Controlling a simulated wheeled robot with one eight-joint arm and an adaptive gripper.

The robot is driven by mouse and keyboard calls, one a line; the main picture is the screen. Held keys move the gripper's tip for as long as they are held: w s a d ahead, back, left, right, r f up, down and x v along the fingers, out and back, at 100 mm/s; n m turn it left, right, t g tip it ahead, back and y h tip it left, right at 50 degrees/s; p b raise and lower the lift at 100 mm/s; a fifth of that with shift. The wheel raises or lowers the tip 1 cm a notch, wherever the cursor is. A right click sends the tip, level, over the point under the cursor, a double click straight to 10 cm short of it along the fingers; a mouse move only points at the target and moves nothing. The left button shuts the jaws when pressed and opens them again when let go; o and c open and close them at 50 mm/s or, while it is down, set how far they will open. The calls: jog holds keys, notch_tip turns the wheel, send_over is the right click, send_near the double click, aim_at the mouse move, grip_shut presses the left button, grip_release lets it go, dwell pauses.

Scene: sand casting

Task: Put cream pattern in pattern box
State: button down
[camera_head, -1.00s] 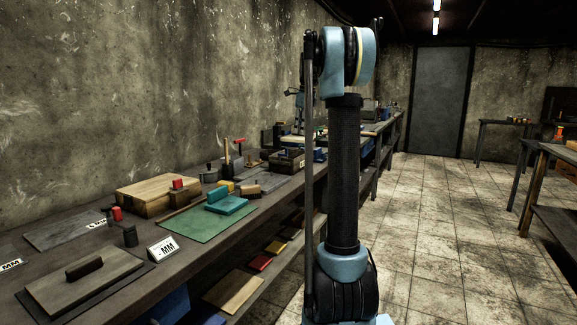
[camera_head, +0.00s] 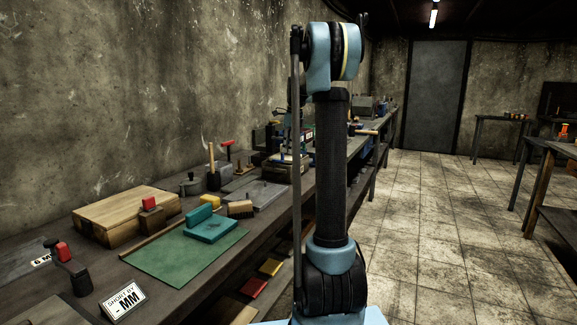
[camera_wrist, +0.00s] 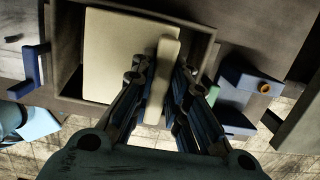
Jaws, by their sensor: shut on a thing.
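The cream pattern (camera_wrist: 118,55) shows in the wrist view as a pale flat plate with a raised bar-like grip. My gripper (camera_wrist: 161,78) is shut on that grip, one finger on each side. An open box with grey-brown walls (camera_wrist: 207,42), likely the pattern box, lies around the plate in this view. The plate overlaps the box opening; I cannot tell whether it rests inside or hangs above. My fingers and the plate hide much of the box interior. In the head view my arm's column stands in front, and my gripper cannot be made out.
A long bench holds a green mat (camera_head: 165,265) with a teal pattern (camera_head: 208,226), a wooden box (camera_head: 125,212), a brush (camera_head: 240,208) and small tools. In the wrist view, blue metal parts (camera_wrist: 240,88) stand right of the box. The tiled floor (camera_head: 450,230) is open.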

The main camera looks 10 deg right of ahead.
jog(key=shift+d+f, duration=0.2)
jog(key=shift+f, duration=2.8)
jog(key=c, duration=1.6)
grip_release()
jog(key=shift+o, duration=0.2)
